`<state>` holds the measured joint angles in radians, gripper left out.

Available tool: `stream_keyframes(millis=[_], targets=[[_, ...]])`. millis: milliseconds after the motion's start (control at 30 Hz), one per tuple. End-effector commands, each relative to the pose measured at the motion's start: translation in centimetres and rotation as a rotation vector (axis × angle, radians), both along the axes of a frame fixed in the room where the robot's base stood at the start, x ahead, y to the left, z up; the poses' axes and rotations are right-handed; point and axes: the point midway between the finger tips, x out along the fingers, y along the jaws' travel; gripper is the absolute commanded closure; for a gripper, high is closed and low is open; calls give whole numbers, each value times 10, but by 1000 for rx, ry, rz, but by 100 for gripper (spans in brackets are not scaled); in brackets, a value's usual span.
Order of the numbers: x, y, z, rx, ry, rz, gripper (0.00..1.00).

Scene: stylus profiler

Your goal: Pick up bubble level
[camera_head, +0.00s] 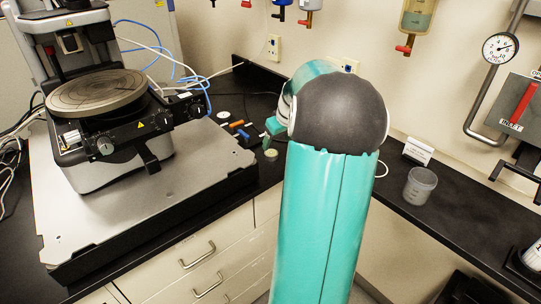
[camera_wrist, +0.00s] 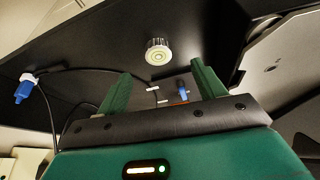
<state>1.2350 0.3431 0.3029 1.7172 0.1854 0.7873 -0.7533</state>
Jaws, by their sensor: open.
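The bubble level (camera_wrist: 157,52) is a small round piece with a pale ribbed rim and a greenish top. In the wrist view it sits on the black bench top, beyond the fingertips and roughly between them in line. My gripper (camera_wrist: 163,78) has its two green fingers apart with nothing held between them. In the head view the bubble level (camera_head: 270,153) is a small pale-green disc on the bench, right by my gripper. My arm hides much of the gripper and the bench behind it there.
The profiler with its round stage (camera_head: 97,92) stands on a grey plate (camera_head: 130,190) at left. Small orange and blue items (camera_head: 237,124) and cables lie near the level. A clear beaker (camera_head: 419,186) and a small white sign (camera_head: 418,151) stand on the right bench. Wall valves hang behind.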

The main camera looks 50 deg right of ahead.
Motion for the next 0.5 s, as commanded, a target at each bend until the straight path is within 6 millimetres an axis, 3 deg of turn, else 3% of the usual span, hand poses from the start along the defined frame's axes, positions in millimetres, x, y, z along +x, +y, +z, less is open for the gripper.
stream_keyframes(millis=[100,333,500], targets=[[9,-1,-18,2,0,3,31],[15,-5,-34,1,1,4,31],[26,-14,-57,2,0,3,31]])
